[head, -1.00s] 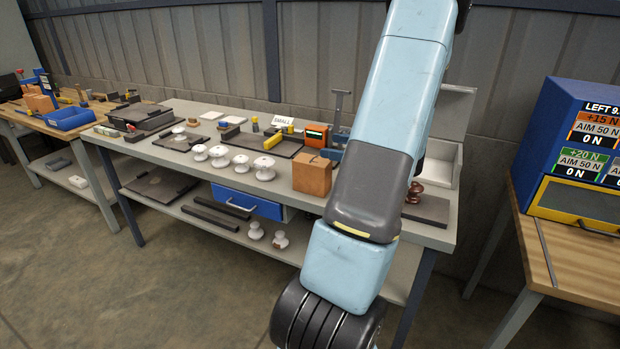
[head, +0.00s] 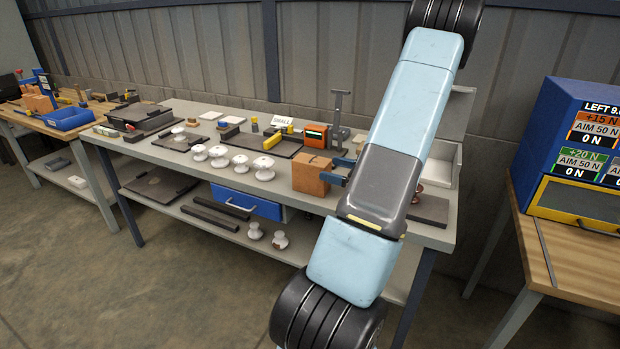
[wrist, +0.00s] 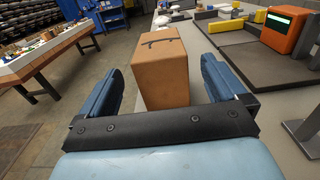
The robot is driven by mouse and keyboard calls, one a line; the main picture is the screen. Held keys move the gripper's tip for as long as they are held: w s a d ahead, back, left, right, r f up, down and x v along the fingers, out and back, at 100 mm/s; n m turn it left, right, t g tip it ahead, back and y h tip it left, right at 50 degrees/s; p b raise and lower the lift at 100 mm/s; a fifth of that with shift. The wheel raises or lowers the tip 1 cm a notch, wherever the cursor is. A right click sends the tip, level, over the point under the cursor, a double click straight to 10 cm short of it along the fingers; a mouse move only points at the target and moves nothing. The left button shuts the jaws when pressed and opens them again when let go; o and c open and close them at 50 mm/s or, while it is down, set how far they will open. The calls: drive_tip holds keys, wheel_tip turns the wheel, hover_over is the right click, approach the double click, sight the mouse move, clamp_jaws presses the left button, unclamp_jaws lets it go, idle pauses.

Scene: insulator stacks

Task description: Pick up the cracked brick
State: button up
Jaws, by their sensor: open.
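The cracked brick (head: 310,175) is an orange-brown block standing on the grey bench, near its front edge. In the wrist view the brick (wrist: 161,75) shows a dark crack line across its top face. My gripper (wrist: 160,80) is open, with one blue finger toward each side of the brick. The brick's near part lies between the fingertips; I cannot tell whether either finger touches it. In the head view my gripper (head: 337,171) is at the brick's right side, partly hidden behind my arm.
White insulators (head: 240,163) stand in a row left of the brick. An orange device (head: 316,135) and a dark tray (head: 283,144) are behind it. The bench front edge is near.

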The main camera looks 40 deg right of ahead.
sight(317, 164)
drive_tip(key=shift+x, duration=3.1)
drive_tip(key=c, duration=1.4)
drive_tip(key=shift+r, duration=0.1)
